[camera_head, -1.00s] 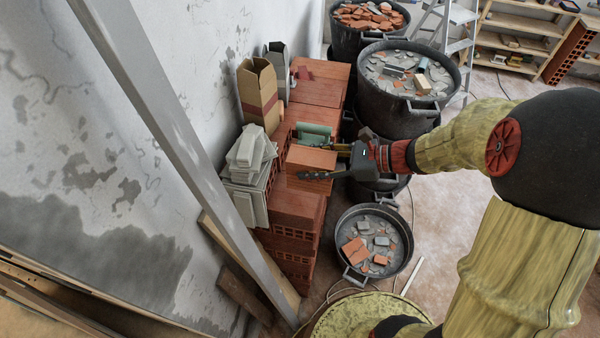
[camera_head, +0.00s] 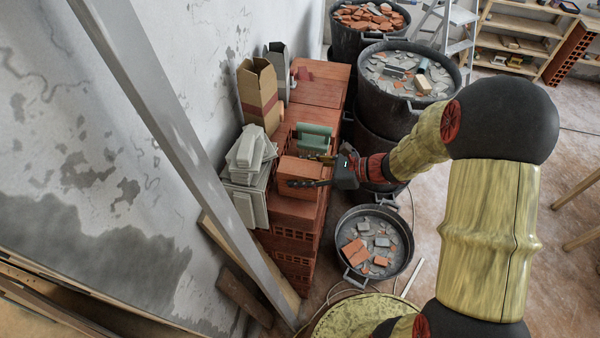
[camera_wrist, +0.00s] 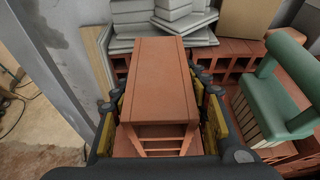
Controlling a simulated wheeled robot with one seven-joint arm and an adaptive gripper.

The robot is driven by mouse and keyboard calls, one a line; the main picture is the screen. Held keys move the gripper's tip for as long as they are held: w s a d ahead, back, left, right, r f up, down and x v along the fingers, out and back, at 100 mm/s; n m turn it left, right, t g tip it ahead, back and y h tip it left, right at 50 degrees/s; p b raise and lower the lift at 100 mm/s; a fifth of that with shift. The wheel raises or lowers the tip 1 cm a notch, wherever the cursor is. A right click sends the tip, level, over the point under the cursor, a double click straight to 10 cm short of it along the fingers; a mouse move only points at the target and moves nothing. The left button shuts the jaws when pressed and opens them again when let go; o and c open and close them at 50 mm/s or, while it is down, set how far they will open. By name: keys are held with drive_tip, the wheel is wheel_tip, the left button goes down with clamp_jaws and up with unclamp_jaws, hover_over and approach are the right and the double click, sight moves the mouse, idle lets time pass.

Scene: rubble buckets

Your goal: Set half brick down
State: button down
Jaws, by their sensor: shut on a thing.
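The half brick (camera_head: 297,168) is an orange-red hollow block, held over the front part of the red brick stack (camera_head: 292,207). My gripper (camera_head: 311,171) is shut on it, with one dark finger along its near side. In the wrist view the half brick (camera_wrist: 158,75) lies lengthwise between the yellow-padded fingers (camera_wrist: 161,98), its slotted end towards the camera. Whether its underside touches the stack is hidden.
A green brush (camera_head: 313,138) lies on the stack just behind the brick. Grey tiles (camera_head: 249,155) and an open cardboard box (camera_head: 258,92) stand on the left. A small rubble bucket (camera_head: 371,245) is at front right; large buckets (camera_head: 405,105) stand behind.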

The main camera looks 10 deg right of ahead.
drive_tip(key=shift+f, duration=0.2)
drive_tip(key=c, duration=1)
unclamp_jaws()
